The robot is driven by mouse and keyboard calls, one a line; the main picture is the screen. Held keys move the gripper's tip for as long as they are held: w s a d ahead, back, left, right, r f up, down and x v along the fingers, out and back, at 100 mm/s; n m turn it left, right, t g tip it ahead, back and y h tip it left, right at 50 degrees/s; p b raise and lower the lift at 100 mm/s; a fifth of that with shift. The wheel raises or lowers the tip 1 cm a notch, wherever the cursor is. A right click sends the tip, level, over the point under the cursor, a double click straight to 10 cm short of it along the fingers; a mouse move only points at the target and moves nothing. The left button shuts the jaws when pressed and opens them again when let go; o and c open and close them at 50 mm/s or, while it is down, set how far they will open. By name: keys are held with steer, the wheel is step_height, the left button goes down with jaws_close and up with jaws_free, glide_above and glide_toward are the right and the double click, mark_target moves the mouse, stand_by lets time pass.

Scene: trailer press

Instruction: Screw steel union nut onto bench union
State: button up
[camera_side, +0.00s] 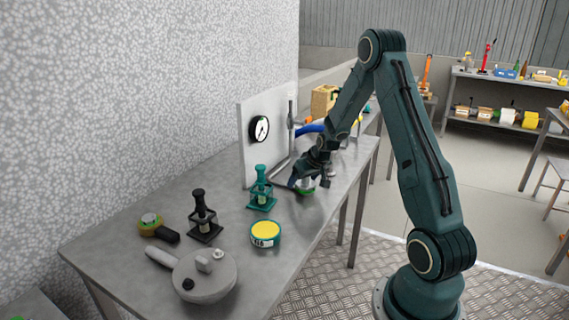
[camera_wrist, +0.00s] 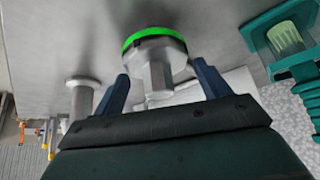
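A steel piece (camera_wrist: 165,48) with a bright green ring and a hexagonal stem stands out from the grey surface in the wrist view. I cannot tell whether it is the union nut, the bench union or both. My gripper (camera_wrist: 160,80) has one finger on each side of it, with gaps showing between the fingers and the stem. In the side view my gripper (camera_side: 308,184) is low over the bench at its right part, and a bit of green (camera_side: 305,191) shows below it. Much of the piece is hidden there. A second plain steel cylinder (camera_wrist: 82,100) stands to the left in the wrist view.
A teal stand (camera_side: 262,190) is left of my gripper, with a black one (camera_side: 203,217) farther left. A yellow-topped round tin (camera_side: 265,233), grey lidded pot (camera_side: 208,275) and green-ringed item (camera_side: 150,222) lie on the bench (camera_side: 120,248). A panel with a gauge (camera_side: 259,129) rises behind.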

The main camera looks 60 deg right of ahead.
steer(key=shift+o, duration=0.2)
steer(key=n+y, duration=0.1)
steer(key=n, duration=0.1)
steer(key=n+y, duration=0.1)
steer(key=n, duration=0.1)
steer(key=n+y, duration=0.1)
steer(key=n, duration=0.1)
steer(key=shift+w+a+t, duration=0.1)
steer(key=shift+a+t, duration=0.15)
steer(key=shift+t, duration=0.15)
steer(key=shift+r, duration=0.15)
stand_by(0.3)
steer(key=shift+r, duration=1.85)
